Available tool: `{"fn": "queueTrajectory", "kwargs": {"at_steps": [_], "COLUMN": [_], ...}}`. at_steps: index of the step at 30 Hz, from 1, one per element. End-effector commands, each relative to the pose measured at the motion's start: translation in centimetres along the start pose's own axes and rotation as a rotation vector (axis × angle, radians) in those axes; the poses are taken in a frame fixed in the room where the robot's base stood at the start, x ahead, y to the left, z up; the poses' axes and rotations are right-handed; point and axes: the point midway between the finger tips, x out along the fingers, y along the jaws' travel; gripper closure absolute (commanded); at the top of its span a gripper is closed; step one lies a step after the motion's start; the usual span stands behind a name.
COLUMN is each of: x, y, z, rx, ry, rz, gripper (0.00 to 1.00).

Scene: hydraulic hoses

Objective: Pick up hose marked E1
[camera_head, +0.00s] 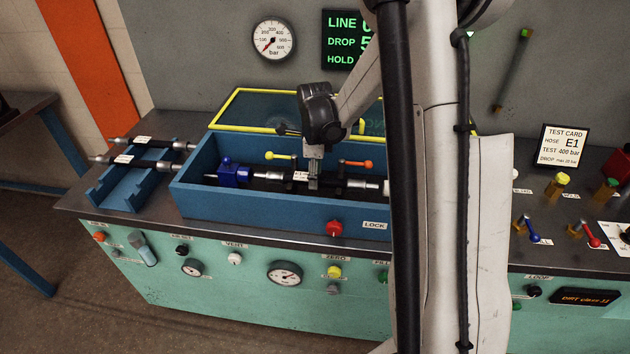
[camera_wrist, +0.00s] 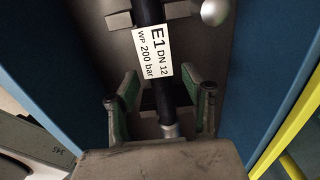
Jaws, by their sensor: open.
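The hose marked E1 (camera_wrist: 150,12) is black with a white label reading "E1 DN 12 WP 200 bar". In the head view its white label (camera_head: 300,176) shows inside the blue open-topped box (camera_head: 280,215), where the hose lies in line between a blue fitting (camera_head: 235,173) and a metal fitting (camera_head: 362,188). My gripper (camera_wrist: 164,102) is open, with its green-padded fingers on either side of the hose near a metal end. Whether the pads touch it cannot be told. In the head view my gripper (camera_head: 314,168) reaches down into the box; my arm hides the box's right end.
Two other labelled hoses (camera_head: 128,158) lie on a blue rack (camera_head: 135,190) at the left. The yellow-edged clear lid (camera_head: 255,108) stands open behind the box. A yellow-handled lever (camera_head: 280,156) and an orange-handled lever (camera_head: 355,163) stand near my gripper. A test card (camera_head: 563,147) names E1.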

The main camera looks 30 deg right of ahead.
Motion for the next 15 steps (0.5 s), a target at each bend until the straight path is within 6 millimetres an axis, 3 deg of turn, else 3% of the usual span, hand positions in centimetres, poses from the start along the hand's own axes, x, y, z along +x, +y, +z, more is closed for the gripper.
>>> {"fn": "queueTrajectory", "kwargs": {"at_steps": [6, 13, 15], "x": [1.9, 2.0, 2.0], "y": [0.0, 0.0, 0.0], "z": [0.0, 0.0, 0.0], "rx": [0.0, 0.0, 0.0], "ry": [0.0, 0.0, 0.0], "rz": [0.0, 0.0, 0.0], "gripper": [0.56, 0.56, 0.63]}}
